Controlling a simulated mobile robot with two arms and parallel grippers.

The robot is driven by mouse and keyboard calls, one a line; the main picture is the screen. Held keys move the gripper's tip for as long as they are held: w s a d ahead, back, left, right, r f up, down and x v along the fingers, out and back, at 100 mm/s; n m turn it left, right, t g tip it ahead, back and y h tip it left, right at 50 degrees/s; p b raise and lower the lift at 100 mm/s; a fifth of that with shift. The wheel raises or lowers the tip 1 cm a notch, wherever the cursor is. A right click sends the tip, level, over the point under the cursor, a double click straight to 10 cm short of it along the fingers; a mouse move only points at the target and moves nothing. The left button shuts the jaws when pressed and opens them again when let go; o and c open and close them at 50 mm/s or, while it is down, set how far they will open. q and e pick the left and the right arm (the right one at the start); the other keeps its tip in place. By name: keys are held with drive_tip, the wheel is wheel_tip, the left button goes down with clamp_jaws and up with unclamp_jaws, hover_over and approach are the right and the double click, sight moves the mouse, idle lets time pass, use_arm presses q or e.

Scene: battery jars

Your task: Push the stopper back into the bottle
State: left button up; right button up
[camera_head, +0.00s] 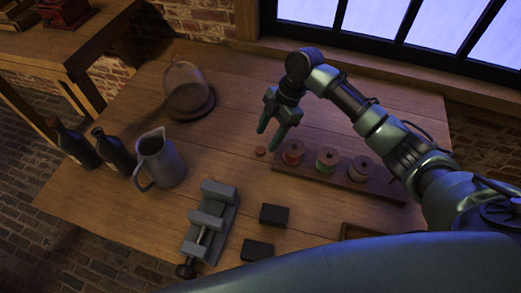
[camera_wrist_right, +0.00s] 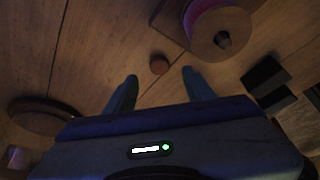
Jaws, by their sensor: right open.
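The stopper (camera_head: 260,151) is a small round brown piece lying on the wooden table near the spool board. It also shows in the right wrist view (camera_wrist_right: 159,64), just beyond and between my fingertips. My right gripper (camera_head: 268,141) is open and empty, pointing down above the table close to the stopper, not closed on it. Its two fingers also show in the right wrist view (camera_wrist_right: 160,78). Two dark bottles, a left one (camera_head: 76,147) and a right one (camera_head: 115,154), stand upright at the table's left edge. Their mouths are too small to judge. My left gripper is not in view.
A grey pitcher (camera_head: 160,165) stands beside the bottles. A glass dome (camera_head: 186,88) is at the back. A spool board (camera_head: 327,182) lies right of the stopper. A vise (camera_head: 208,222) and black blocks (camera_head: 274,216) sit in front. The table middle is clear.

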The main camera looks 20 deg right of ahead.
sight(261, 149)
drive_tip(key=p+x, duration=0.1)
drive_tip(key=x, duration=0.4)
drive_tip(key=shift+f, duration=0.1)
idle(0.4)
clamp_jaws()
